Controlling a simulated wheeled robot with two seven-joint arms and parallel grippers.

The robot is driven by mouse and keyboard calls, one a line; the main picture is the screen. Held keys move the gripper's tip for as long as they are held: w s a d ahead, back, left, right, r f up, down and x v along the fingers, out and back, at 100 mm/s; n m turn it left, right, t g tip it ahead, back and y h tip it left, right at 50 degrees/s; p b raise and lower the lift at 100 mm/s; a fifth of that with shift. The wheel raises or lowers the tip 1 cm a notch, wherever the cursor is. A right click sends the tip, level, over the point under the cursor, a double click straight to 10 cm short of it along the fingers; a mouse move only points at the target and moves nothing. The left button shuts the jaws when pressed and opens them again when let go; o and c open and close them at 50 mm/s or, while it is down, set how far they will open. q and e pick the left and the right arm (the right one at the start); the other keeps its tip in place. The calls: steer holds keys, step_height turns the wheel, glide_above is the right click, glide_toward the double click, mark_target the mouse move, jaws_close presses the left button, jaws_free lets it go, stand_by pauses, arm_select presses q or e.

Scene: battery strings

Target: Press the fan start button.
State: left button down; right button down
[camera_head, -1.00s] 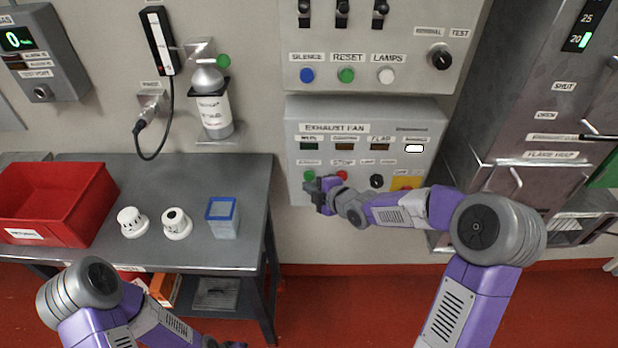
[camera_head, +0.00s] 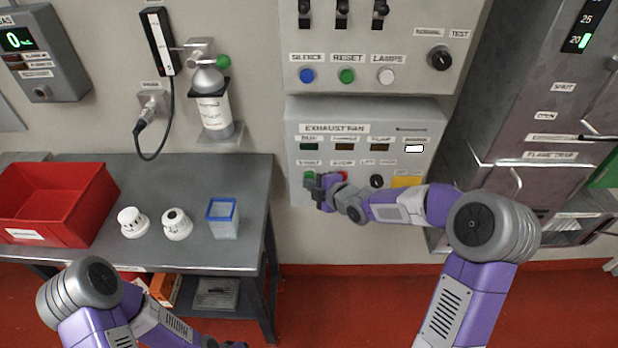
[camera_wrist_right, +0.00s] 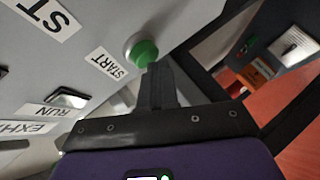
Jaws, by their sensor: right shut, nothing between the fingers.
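The exhaust fan panel (camera_head: 424,128) is a grey box on the wall. Its green start button (camera_head: 309,175) is at the lower left of the panel, partly covered by my gripper. In the right wrist view the green button (camera_wrist_right: 142,50) shows beside the START label (camera_wrist_right: 107,63). My right gripper (camera_head: 310,183) is shut and empty, its fingertips at the lower edge of the button. In the wrist view the dark fingers (camera_wrist_right: 158,72) overlap the button's edge; I cannot tell whether they touch it. My left gripper is mostly cut off at the bottom edge.
A red stop button (camera_head: 343,175), a black knob (camera_head: 377,181) and a yellow plate (camera_head: 407,181) sit right of the start button. The run lamp (camera_head: 309,147) looks dark; a white lamp (camera_head: 414,149) is lit. A grey table (camera_head: 190,255) stands left.

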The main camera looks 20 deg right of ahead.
steer(key=shift+w+d, duration=0.2)
steer(key=shift+w, duration=0.35)
stand_by(0.4)
steer(key=shift+s+a+b, duration=0.15)
steer(key=shift+s+b, duration=0.15)
steer(key=shift+s, duration=0.25)
steer(key=shift+s+a+b, duration=0.15)
steer(key=shift+s+b, duration=0.15)
steer(key=shift+s, duration=0.2)
steer(key=s+b, duration=0.1)
steer(key=s+a+b, duration=0.1)
steer(key=s, duration=0.1)
steer(key=s+b, duration=0.1)
steer(key=s, duration=0.1)
steer(key=shift+a, duration=0.25)
steer(key=shift+w, duration=0.1)
stand_by(0.5)
